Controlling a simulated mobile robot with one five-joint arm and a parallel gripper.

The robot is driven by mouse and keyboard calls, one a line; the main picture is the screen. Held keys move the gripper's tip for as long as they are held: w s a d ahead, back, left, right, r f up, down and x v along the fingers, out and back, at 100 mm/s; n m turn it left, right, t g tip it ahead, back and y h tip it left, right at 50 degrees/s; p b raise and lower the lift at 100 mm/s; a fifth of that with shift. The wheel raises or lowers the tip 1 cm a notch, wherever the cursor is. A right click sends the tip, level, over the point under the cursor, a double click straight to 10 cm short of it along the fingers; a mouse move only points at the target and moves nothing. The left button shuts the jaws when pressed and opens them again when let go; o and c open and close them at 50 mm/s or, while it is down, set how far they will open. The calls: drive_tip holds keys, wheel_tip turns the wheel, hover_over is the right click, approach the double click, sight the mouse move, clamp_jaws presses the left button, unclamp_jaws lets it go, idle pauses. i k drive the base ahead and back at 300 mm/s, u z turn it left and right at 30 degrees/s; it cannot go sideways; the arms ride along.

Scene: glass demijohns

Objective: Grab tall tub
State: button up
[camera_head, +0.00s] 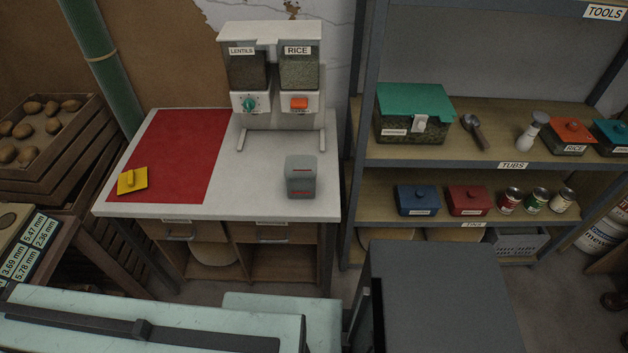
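A low blue tub (418,200) and a low red tub (468,201) sit on the lower shelf to the right. A larger clear tub with a green lid (413,115) stands on the shelf above. My gripper is not in view.
A dispenser marked LENTILS and RICE (275,65) stands behind the grey tub. A red mat (175,155) and a yellow object (132,181) lie to its left. A dark grey block (440,300) and a pale green surface (130,315) fill the foreground.

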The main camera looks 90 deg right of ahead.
sight(300, 171)
drive_tip(key=z, duration=2.4)
drive_tip(key=i, duration=0.3)
drive_tip(key=z, duration=0.4)
